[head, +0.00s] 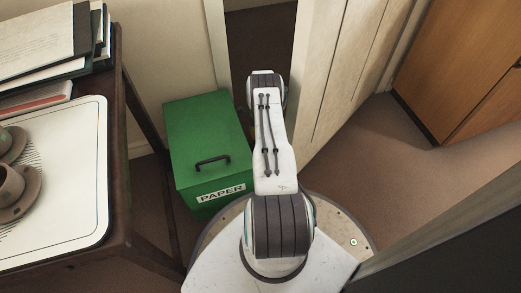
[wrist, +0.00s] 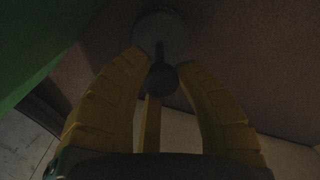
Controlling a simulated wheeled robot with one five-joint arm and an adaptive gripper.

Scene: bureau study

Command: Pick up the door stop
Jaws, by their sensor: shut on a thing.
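The door stop (wrist: 158,30) shows in the dim wrist view as a grey disc with a dark stem and a round knob towards me. My gripper (wrist: 161,66) has its yellow ribbed fingers on either side of the stem and knob, shut on the door stop. Whether the disc touches the floor or is clear of it, I cannot tell. In the head view my own arm hides the door stop and most of the gripper, beyond the green box.
A green paper box (head: 210,135) stands close to the left of my arm. A pale door (head: 335,75) is close on the right. A desk (head: 117,150) with a tray (head: 85,215), cups and papers is at the left. A wooden cabinet (head: 455,60) stands far right, with carpet before it.

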